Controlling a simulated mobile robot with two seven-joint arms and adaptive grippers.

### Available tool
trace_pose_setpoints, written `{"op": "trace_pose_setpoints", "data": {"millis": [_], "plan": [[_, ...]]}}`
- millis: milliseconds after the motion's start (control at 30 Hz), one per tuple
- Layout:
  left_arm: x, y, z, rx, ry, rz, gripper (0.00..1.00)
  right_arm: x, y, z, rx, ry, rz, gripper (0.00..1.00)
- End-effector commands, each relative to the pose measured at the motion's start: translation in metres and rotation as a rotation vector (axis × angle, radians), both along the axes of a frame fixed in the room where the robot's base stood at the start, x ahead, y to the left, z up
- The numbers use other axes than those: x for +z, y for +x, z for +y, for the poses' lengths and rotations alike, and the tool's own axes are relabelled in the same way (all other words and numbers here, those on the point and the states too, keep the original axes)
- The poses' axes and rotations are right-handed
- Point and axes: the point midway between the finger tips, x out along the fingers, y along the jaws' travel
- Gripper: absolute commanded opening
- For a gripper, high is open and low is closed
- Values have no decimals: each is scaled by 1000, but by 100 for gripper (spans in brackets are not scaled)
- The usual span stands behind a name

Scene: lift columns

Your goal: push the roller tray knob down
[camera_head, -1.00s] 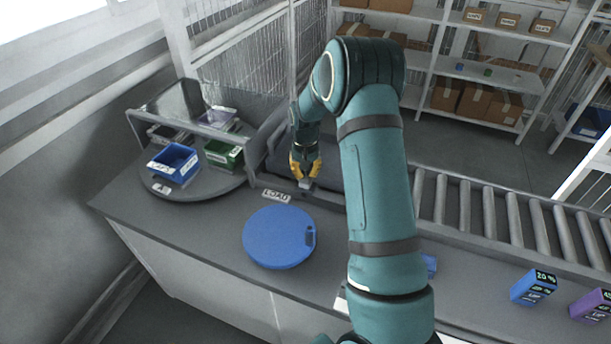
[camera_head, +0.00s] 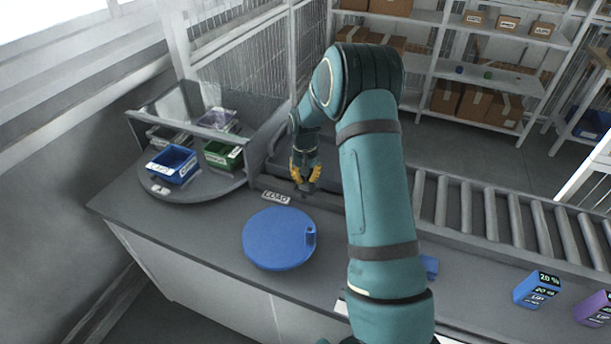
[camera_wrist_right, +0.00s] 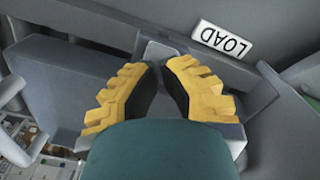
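My right gripper (camera_head: 305,187) points down at the roller tray (camera_head: 272,182) behind the LOAD label. Its yellow fingers are close together at the tips, with a narrow gap showing in the right wrist view (camera_wrist_right: 159,62). The small light grey knob (camera_wrist_right: 158,48) shows just past the fingertips in that view. The fingertips are at or just above it; contact cannot be told. In the head view the knob is mostly hidden by the fingers. My left gripper is out of view.
A blue round disc (camera_head: 275,240) lies on the counter in front of the LOAD label (camera_head: 276,198). A turntable (camera_head: 205,190) with blue and green bins stands at the left. A roller conveyor (camera_head: 500,215) runs to the right. Blue (camera_head: 537,289) and purple boxes stand at front right.

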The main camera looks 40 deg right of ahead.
Motion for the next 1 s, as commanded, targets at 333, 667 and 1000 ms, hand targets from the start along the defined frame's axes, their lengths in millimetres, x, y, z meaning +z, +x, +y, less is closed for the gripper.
{"op": "trace_pose_setpoints", "data": {"millis": [333, 667, 1000], "plan": [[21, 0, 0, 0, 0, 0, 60, 30, -1, 0, -1, 0, 1, 0], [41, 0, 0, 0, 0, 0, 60, 60, 0, 0, 0, 0, 1, 0], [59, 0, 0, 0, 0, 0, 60, 89, 0, 0, 0, 0, 0, 0]]}}
